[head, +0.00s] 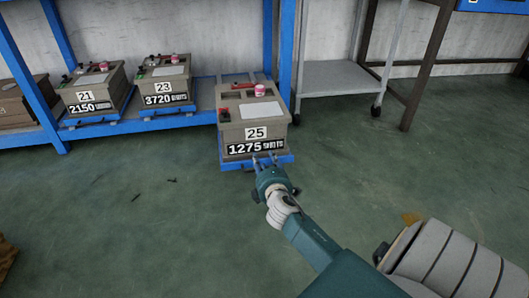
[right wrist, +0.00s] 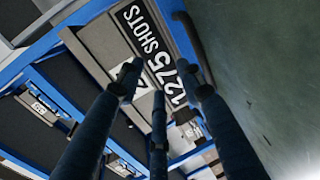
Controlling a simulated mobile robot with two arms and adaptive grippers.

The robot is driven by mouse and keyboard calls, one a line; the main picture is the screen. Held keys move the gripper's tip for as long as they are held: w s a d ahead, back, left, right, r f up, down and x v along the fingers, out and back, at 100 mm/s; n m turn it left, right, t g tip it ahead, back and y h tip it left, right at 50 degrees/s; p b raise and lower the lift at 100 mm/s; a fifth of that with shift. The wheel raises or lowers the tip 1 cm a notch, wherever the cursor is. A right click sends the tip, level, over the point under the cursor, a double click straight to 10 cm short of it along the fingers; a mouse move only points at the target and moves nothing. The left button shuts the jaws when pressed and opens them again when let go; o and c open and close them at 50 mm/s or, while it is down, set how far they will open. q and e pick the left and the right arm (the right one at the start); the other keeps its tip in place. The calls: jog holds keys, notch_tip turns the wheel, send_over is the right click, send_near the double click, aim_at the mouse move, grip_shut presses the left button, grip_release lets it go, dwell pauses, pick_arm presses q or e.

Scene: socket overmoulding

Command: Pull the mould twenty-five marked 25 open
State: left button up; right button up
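Mould twenty-five (head: 224,125) is a grey-brown box with a "25" plate and a "1275 SHOTS" label on its front. It sits on a blue tray (head: 231,165) that stands out from the rack, further forward than the neighbouring moulds. My right gripper (head: 265,157) is at the lower front of the mould, by the tray's front edge. In the right wrist view its fingers (right wrist: 168,82) are spread apart, with the label side of the mould (right wrist: 112,58) beyond them. Whether they touch anything is unclear. My left gripper is not in view.
Mould 21 (head: 92,87) and mould 23 (head: 159,80) sit on the blue rack (head: 135,124) to the left. A grey wheeled cart (head: 335,80) stands at the back right. The green floor (head: 120,220) in front is mostly clear.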

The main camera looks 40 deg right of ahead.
jog(key=shift+r, duration=2.2)
